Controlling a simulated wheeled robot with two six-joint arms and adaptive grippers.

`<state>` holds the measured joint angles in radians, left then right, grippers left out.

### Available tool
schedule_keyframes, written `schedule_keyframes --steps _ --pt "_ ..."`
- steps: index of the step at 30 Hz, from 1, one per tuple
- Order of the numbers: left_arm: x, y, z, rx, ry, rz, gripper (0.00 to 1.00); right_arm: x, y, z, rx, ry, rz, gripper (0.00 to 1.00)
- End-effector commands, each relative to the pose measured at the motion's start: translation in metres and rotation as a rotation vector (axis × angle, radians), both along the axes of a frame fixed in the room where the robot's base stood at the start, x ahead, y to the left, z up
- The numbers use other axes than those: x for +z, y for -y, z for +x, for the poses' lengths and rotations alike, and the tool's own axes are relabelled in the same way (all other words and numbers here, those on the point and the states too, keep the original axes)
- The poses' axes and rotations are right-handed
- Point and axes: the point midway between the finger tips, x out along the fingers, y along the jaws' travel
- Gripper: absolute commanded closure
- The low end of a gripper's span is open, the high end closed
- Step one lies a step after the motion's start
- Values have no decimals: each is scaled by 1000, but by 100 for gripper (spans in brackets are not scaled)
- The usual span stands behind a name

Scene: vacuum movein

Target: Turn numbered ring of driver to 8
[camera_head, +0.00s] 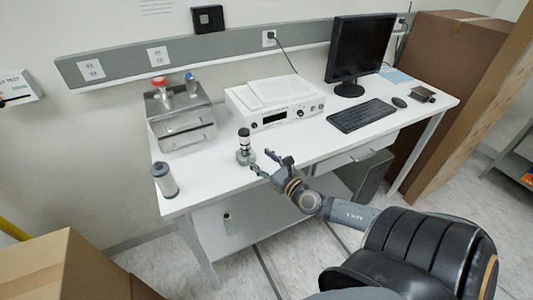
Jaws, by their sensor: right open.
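A small upright device (244,143) with a black top, a white band and a wider grey base stands on the white table, left of my right gripper. It looks like the driver, but I cannot make out a numbered ring or any digits at this size. My right gripper (264,162) is open and empty at the table's front edge, its fingers pointing left toward the device and a little apart from it. My left gripper is not in view.
A grey-and-white cylinder (166,181) stands at the table's left front corner. A metal box (181,122) with red and blue tops and a white instrument (290,116) stand behind. A monitor (356,48) and keyboard (361,115) are to the right.

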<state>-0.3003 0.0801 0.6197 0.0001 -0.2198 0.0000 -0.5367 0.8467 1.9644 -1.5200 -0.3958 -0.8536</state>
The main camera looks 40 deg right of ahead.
Motion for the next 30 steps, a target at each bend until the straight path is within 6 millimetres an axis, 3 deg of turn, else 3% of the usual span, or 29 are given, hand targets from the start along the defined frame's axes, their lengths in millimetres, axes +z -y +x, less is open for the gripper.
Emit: schedule_keyframes --steps 3,8,25,28,30 --pt "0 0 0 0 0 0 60 -1 0 -17 2 -4 -6 42" --pt "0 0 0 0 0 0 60 0 0 -28 1 -1 -2 42" --pt "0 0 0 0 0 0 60 0 0 -29 -3 2 4 42" --pt "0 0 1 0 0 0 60 5 6 -32 -71 24 134 42" --pt "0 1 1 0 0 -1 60 9 19 -40 -207 69 386 42"
